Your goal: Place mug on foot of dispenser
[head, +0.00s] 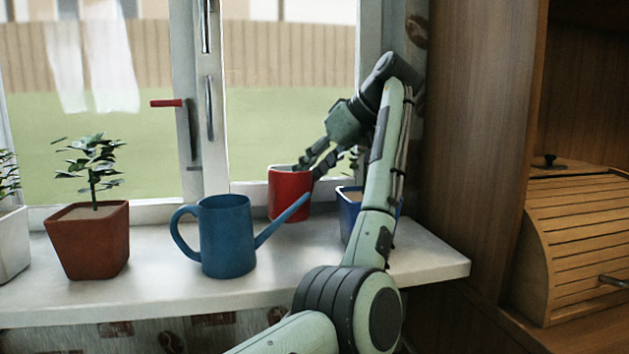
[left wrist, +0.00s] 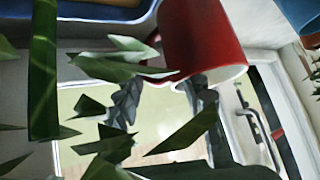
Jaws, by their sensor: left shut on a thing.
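The red mug (head: 289,196) is upright near the window in the head view, behind the spout of the blue watering can. It also shows in the left wrist view (left wrist: 200,38), with its pale rim towards my fingers. My left gripper (head: 311,168) is at the mug's upper right side and shut on it; its two dark fingers show in the left wrist view (left wrist: 166,88), partly behind leaves. I cannot tell whether the mug's base touches the sill. The dispenser is not in view. My right gripper is not in view.
A blue watering can (head: 227,240) stands left of the mug. A blue pot (head: 350,210) with a plant is close behind my arm. A rust-coloured pot (head: 88,243) and a white pot (head: 10,248) stand left. The windowsill (head: 160,290) is clear in front; a wooden bread box (head: 575,240) is right.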

